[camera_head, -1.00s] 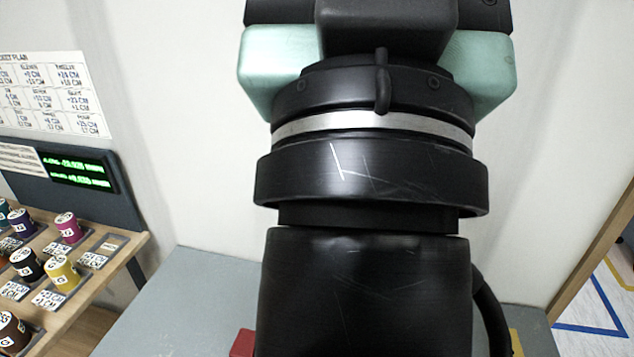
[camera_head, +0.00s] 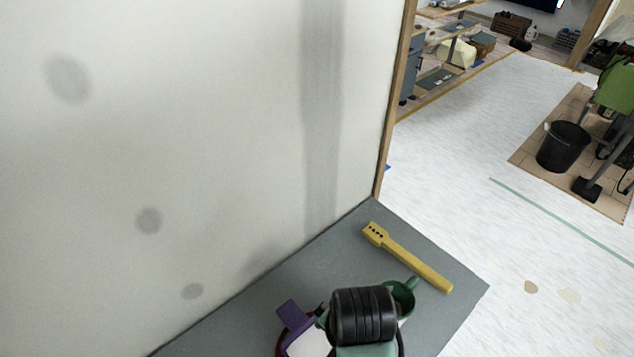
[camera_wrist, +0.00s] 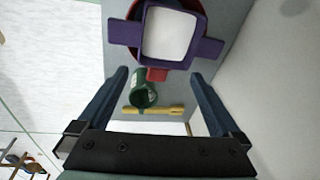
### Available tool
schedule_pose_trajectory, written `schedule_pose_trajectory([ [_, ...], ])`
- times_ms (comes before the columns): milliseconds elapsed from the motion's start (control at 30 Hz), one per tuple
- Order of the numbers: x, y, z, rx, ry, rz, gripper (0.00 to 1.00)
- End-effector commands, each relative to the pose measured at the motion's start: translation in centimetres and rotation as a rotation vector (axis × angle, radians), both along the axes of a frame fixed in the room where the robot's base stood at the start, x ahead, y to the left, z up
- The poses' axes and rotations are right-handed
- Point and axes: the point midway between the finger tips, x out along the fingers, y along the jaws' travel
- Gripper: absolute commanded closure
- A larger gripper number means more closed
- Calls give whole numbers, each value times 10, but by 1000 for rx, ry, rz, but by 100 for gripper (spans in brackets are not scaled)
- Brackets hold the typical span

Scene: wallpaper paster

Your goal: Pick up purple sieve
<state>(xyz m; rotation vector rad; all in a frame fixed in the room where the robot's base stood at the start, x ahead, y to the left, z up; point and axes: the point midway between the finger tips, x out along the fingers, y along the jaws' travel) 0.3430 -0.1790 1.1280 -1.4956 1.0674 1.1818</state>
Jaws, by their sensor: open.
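The purple sieve (camera_wrist: 207,48) is at the top of the wrist view, a square purple frame with side tabs and white inside. It sits on or over a red container (camera_wrist: 154,74), whose red edge shows around it. In the head view the purple sieve (camera_head: 292,312) is at the bottom, partly hidden by my arm. My gripper (camera_wrist: 160,76) is open and empty, its two dark blue fingers apart. In the wrist picture the sieve lies beyond the fingertips, apart from them. In the head view the fingers are hidden behind my wrist.
A green mug (camera_wrist: 143,95) and a yellow slotted tool (camera_wrist: 155,111) lie near the sieve; the yellow tool (camera_head: 408,258) is near the edge of the grey table (camera_head: 330,262). A white wall (camera_head: 200,150) borders the table. Open floor lies to the right.

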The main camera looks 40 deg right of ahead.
Motion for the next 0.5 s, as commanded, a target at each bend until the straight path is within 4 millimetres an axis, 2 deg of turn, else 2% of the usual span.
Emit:
schedule_pose_trajectory([
  [33,-20,1,1,36,62,-44,0],
  [100,-38,4,-4,70,120,-87,0],
  [167,-47,5,-10,87,148,-110,0],
  [500,-51,6,-60,96,164,-117,0],
])
